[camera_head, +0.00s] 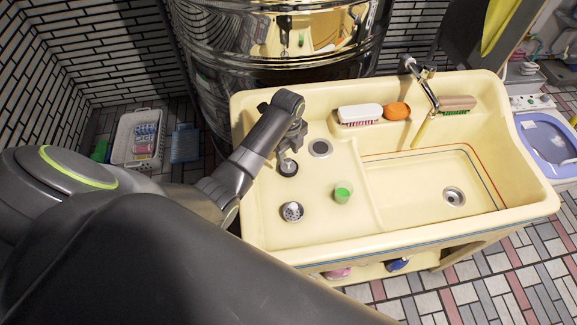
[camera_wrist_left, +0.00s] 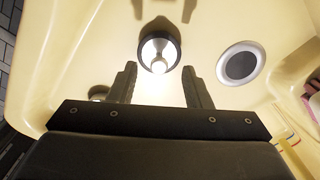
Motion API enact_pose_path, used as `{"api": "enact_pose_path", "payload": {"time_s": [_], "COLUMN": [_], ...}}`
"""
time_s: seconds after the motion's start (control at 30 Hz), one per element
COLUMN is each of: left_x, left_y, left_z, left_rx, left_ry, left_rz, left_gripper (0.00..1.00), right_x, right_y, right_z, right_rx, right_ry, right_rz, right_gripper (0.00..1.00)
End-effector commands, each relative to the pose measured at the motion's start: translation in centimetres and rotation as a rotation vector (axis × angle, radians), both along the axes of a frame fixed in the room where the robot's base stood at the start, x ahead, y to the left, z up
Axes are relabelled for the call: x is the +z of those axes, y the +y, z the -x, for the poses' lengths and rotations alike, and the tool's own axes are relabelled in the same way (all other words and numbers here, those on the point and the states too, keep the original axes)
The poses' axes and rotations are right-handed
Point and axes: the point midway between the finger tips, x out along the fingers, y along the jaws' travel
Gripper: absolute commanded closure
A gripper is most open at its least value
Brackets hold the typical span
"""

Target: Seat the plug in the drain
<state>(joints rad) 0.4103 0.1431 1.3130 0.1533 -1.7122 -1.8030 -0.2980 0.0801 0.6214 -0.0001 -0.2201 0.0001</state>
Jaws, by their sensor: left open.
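A round black-rimmed plug with a bright metal middle and knob (camera_head: 288,169) sits on the left shelf of the cream sink, and it also shows in the left wrist view (camera_wrist_left: 159,50). My left gripper (camera_head: 288,152) is open and points down just above it, not holding anything. In the left wrist view its two fingers (camera_wrist_left: 158,82) stand apart, with the plug beyond and between their tips. A metal drain (camera_head: 453,197) lies in the floor of the deeper right basin, uncovered. My right gripper is not in view.
On the shelf of the sink (camera_head: 405,237) lie a grey disc with a pale rim (camera_head: 320,148), a holed metal strainer (camera_head: 292,211) and a green cup (camera_head: 343,195). Brushes (camera_head: 360,114) and an orange sponge (camera_head: 396,111) line the back ledge. A faucet (camera_head: 425,92) overhangs the basin.

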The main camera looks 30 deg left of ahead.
Motion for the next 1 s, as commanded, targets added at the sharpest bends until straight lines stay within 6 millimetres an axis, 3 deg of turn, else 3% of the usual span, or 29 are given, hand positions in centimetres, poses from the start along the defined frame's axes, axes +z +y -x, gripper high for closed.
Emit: {"api": "enact_pose_path", "payload": {"time_s": [0.3,0.6,0.93,1.0], "left_x": [-3.7,-4.0,-4.0,-4.0], "left_y": [-0.4,-0.4,-0.4,-0.4], "left_z": [0.2,0.2,0.2,0.2], "left_rx": [0.0,0.0,0.0,0.0], "left_ry": [0.003,0.0,0.001,0.001], "left_rz": [0.0,0.0,0.0,0.0], "left_gripper": [0.55,0.55,0.99,1.0], "right_x": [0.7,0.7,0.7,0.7], "right_y": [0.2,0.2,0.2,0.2], "right_z": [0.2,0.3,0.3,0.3], "right_rx": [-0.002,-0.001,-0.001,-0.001], "right_ry": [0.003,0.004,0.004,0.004], "right_rz": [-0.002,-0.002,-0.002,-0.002], "right_gripper": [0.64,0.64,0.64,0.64]}}
